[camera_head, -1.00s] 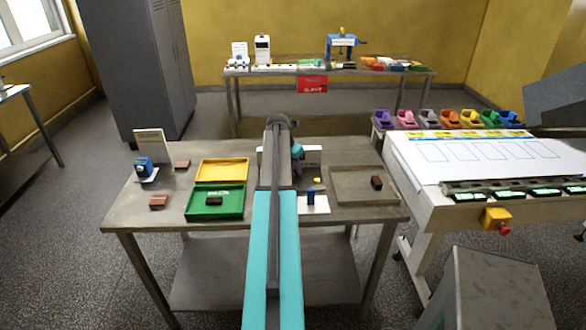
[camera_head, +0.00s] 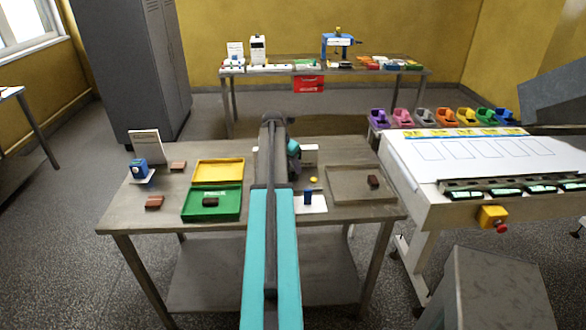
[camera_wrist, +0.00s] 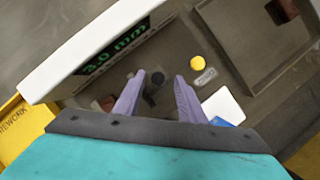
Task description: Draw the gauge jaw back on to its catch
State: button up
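In the wrist view, the gauge is a white housing (camera_wrist: 92,50) with a dark display reading 3.0 mm in green. Its white body also shows partly behind my arm in the head view (camera_head: 309,155). The two lilac fingers of my gripper (camera_wrist: 161,80) stand apart. A dark round post or knob (camera_wrist: 153,92) shows between them, with visible gaps on both sides. I cannot tell its height relative to the fingertips, or whether it belongs to the jaw. A yellow button (camera_wrist: 197,63) sits to the right, beside a small label. I cannot make out the catch.
A grey tray (camera_head: 345,185) holds a dark brown block. Yellow (camera_head: 219,170) and green (camera_head: 190,213) trays lie left. A reddish block (camera_wrist: 106,102) is near the left finger.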

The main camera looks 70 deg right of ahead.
jog(key=b+v, duration=0.3)
jog(key=v, duration=0.9)
jog(key=shift+s+r, duration=0.15)
jog(key=shift+r, duration=0.1)
jog(key=shift+d+r, duration=0.1)
